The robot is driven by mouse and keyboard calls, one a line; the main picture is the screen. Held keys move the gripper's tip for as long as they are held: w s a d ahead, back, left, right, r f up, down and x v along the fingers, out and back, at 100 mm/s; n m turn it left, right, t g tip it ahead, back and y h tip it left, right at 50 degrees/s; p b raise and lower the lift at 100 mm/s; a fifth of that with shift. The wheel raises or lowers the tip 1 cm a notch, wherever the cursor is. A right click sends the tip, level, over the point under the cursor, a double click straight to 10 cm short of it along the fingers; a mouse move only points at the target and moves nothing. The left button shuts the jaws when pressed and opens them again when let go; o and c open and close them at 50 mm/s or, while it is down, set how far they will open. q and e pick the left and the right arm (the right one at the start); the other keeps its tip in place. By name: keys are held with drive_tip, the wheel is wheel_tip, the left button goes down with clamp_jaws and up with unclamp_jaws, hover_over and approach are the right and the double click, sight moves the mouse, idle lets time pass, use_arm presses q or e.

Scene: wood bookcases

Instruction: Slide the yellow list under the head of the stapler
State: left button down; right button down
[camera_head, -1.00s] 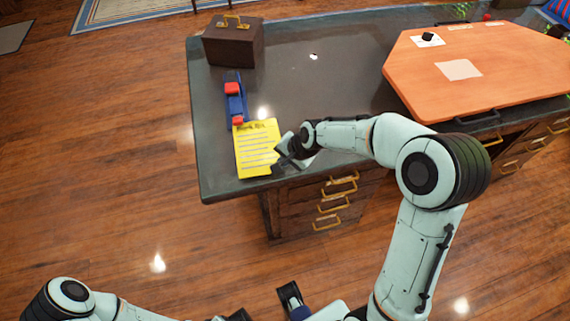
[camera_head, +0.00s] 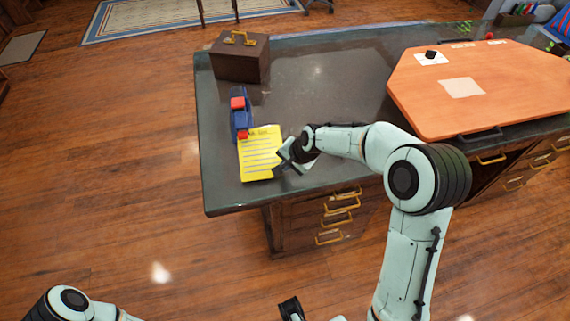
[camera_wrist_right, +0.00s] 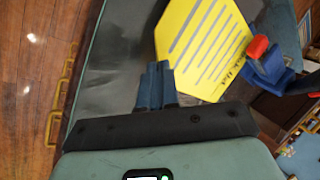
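The yellow list (camera_head: 260,158) lies flat near the desk's left front corner. The blue stapler (camera_head: 241,119) with red parts stands behind it. Its red front end overlaps the list's top-left corner; the right wrist view also shows the stapler (camera_wrist_right: 268,66) at the list's edge (camera_wrist_right: 205,45). My right gripper (camera_head: 283,162) is at the list's lower right edge, its fingers (camera_wrist_right: 157,68) together and touching the list. I cannot see whether paper is between them. A dark part at the bottom (camera_head: 290,308) may belong to my left gripper; its fingers cannot be made out.
A brown briefcase (camera_head: 240,60) stands behind the stapler on the dark desk (camera_head: 330,75). A large orange board (camera_head: 480,95) covers the desk's right side. Drawers with brass handles (camera_head: 342,205) are below the front edge. The desktop between briefcase and board is clear.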

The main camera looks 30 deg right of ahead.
drive_tip(key=shift+w, duration=0.1)
drive_tip(key=c, duration=1.3)
unclamp_jaws()
drive_tip(key=p+v, duration=0.1)
drive_tip(key=v, duration=1.2)
drive_tip(key=shift+r, duration=0.15)
